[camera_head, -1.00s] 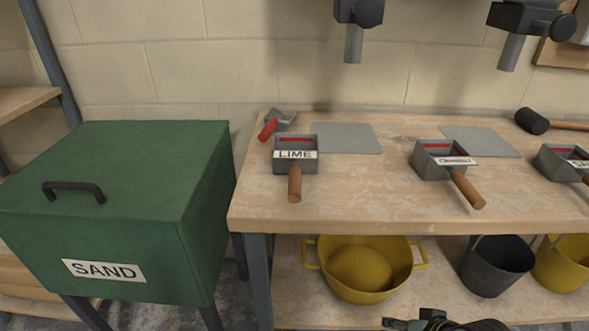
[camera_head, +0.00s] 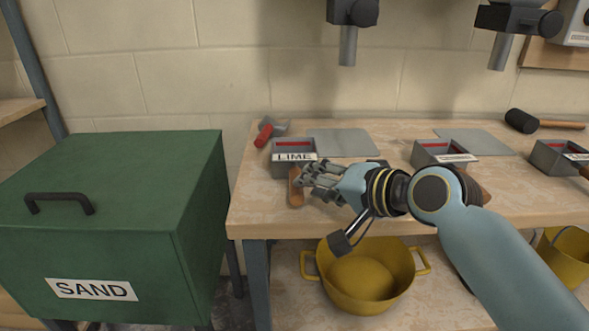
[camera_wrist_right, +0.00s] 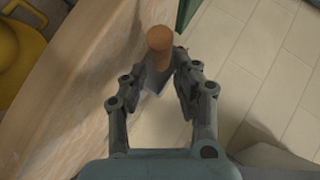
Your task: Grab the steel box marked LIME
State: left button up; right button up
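The steel box marked LIME (camera_head: 284,170) sits upright on the workbench near its left end, with a red strip inside and a white label on its front. Its brown wooden handle (camera_head: 295,192) points toward the bench's front edge. My right gripper (camera_head: 303,182) is just right of the handle, partly covering the box's lower right corner. In the right wrist view my right gripper (camera_wrist_right: 160,68) has its fingers apart, and the round handle end (camera_wrist_right: 160,38) shows just beyond and between the tips. Contact cannot be made out. My left gripper is not in view.
A similar steel box (camera_head: 432,152) stands to the right, another (camera_head: 552,157) at the far right. A red-handled trowel (camera_head: 264,134) and grey plate (camera_head: 345,143) lie behind the LIME box. The green SAND bin (camera_head: 110,240) stands left. A yellow tub (camera_head: 365,285) is below.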

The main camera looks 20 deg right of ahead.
aim_at(295, 174)
jog(key=x, duration=0.4)
jog(key=shift+w+a+f+b, duration=0.1)
jog(key=shift+w+a+b, duration=0.1)
jog(key=shift+b, duration=0.2)
grip_shut()
